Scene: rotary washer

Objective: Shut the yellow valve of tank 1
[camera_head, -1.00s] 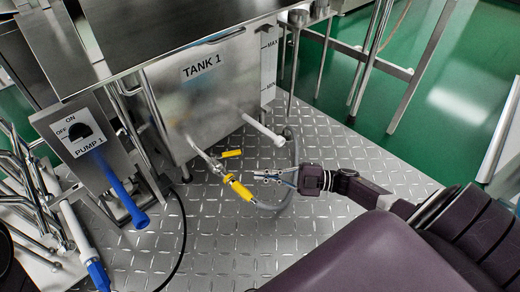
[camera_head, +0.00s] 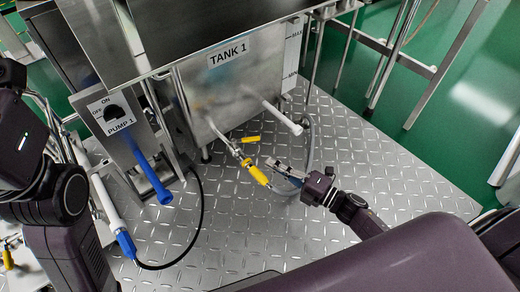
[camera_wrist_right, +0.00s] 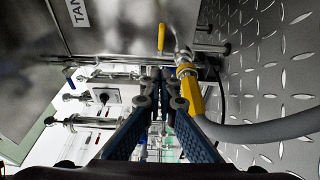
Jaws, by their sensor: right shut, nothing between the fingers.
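Tank 1 (camera_head: 205,100) is a steel box with a "TANK 1" label. The yellow valve handle (camera_head: 250,139) sticks out sideways from the fitting at its lower front; it also shows in the right wrist view (camera_wrist_right: 161,38), hanging down over the tank wall. A yellow hose grip (camera_head: 258,175) sits below it, on the same line. My right gripper (camera_head: 271,163) is shut and empty, to the right of and below the handle, apart from it. In the right wrist view its fingertips (camera_wrist_right: 163,75) lie just left of the yellow hose grip (camera_wrist_right: 190,85). My left gripper is out of view.
A grey hose (camera_wrist_right: 270,128) curves away from the yellow grip, close to my right fingers. A white-ended pipe (camera_head: 285,120) juts from the tank. The patterned metal floor (camera_head: 400,180) is clear at right.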

